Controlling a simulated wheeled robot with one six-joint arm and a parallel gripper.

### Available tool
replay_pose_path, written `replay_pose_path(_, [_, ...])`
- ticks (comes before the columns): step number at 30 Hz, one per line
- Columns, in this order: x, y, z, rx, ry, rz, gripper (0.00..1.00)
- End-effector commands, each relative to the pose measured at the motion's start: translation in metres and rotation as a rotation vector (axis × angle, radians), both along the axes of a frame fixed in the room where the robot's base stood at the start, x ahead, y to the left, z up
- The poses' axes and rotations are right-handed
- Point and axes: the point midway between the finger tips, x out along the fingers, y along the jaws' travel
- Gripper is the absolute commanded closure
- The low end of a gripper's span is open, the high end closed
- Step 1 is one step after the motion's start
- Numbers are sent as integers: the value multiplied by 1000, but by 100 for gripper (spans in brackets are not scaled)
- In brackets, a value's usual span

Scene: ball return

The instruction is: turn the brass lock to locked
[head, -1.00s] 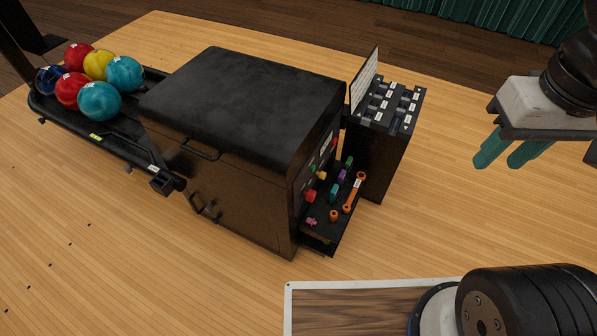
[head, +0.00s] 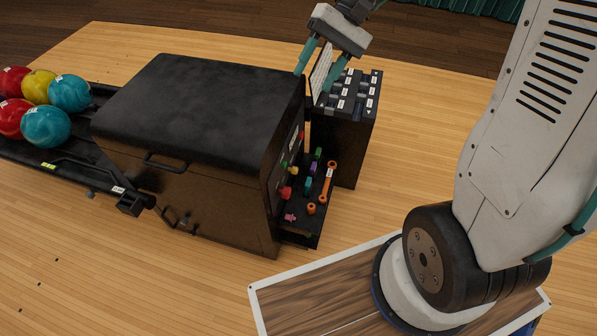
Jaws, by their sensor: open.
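The black ball-return housing (head: 200,115) stands mid-picture in the head view. Its right end carries a panel with small coloured knobs, including a red knob (head: 285,193) and a small yellowish part (head: 292,169). I cannot tell which part is the brass lock or how it is turned; the panel is seen at a steep angle. My gripper (head: 315,80) has teal fingers, open and apart with nothing between them. It appears above the right end of the housing, in front of the upright white label board (head: 321,72), apart from the knobs.
A shelf below the panel holds an orange wrench-like tool (head: 327,182) and several small coloured parts. A dark rack (head: 346,140) stands just right of it. Coloured balls (head: 46,126) sit on a black track at left. The wooden floor (head: 415,130) right of the rack is clear.

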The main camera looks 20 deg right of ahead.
Motion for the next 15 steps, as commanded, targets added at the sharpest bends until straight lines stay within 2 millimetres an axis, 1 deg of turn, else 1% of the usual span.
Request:
replay_pose_path(1, [18, -1, -16, 50, 33, -23, 49])
replay_pose_path(5, [60, -4, -54, 181, 86, -93, 49])
replay_pose_path(6, [73, -5, -68, 222, 100, -118, 49])
replay_pose_path(8, [91, -8, -89, 281, 120, -157, 49])
replay_pose_path(9, [102, -10, -105, 319, 130, -183, 49])
replay_pose_path(11, [118, -15, -129, 376, 145, -227, 49])
replay_pose_path(12, [128, -18, -146, 414, 154, -257, 49])
replay_pose_path(14, [141, -23, -173, 468, 164, -304, 49])
replay_pose_path(15, [149, -27, -192, 503, 170, -338, 49])
